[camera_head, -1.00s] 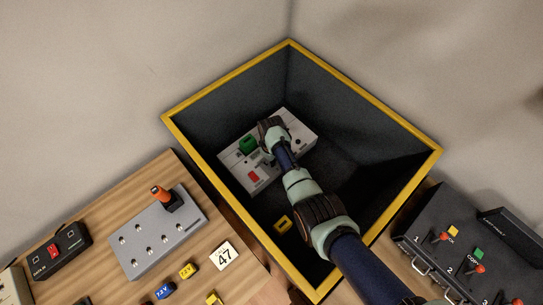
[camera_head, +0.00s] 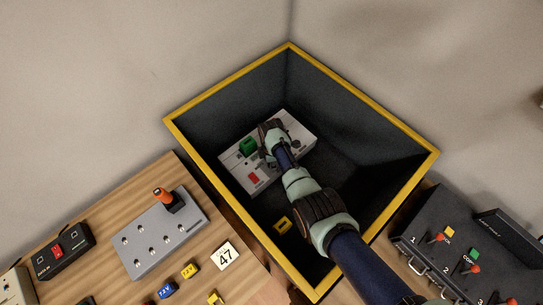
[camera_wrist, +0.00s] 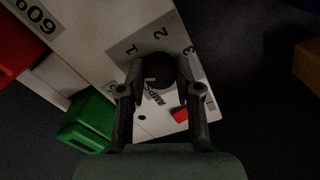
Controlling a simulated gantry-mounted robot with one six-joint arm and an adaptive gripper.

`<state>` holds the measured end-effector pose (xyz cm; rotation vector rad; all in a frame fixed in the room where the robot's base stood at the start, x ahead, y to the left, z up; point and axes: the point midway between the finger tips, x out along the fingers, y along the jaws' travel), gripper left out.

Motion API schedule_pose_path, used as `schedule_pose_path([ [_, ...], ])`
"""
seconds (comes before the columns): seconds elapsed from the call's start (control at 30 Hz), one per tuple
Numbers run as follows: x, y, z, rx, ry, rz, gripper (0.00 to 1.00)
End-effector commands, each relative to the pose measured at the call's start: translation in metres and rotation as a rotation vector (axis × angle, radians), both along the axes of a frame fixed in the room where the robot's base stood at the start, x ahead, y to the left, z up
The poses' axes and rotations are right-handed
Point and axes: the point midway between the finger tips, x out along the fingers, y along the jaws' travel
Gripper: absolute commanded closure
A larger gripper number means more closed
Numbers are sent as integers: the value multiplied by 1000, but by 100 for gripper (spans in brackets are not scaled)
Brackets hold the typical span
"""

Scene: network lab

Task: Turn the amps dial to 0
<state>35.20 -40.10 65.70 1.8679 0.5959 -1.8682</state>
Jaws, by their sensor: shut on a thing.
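The amps dial (camera_wrist: 160,70) is a dark round knob on a light grey panel, with the numbers 1, 2 and 3 printed around it. The word beside it is partly hidden, and the 0 mark cannot be made out for sure. My gripper (camera_wrist: 160,82) is shut on the dial, with one finger on each side of it. In the head view my gripper (camera_head: 270,138) is over the white control box (camera_head: 236,178), which lies inside a deep yellow-rimmed bin; my arm hides the dial there.
The bin's yellow rim (camera_head: 228,82) surrounds my arm. The box carries a green block (camera_head: 247,147) and a red switch (camera_head: 253,178). A yellow piece (camera_head: 283,225) lies on the bin floor. A grey joystick panel (camera_head: 150,244) stands left, a black case (camera_head: 440,235) right.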

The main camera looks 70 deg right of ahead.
Motion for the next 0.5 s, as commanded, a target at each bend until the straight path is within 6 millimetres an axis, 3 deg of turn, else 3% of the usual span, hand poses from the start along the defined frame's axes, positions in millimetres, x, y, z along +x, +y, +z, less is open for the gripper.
schedule_pose_path([
  [0.5, 0, 0, 0, 0, 0, 365, 100],
])
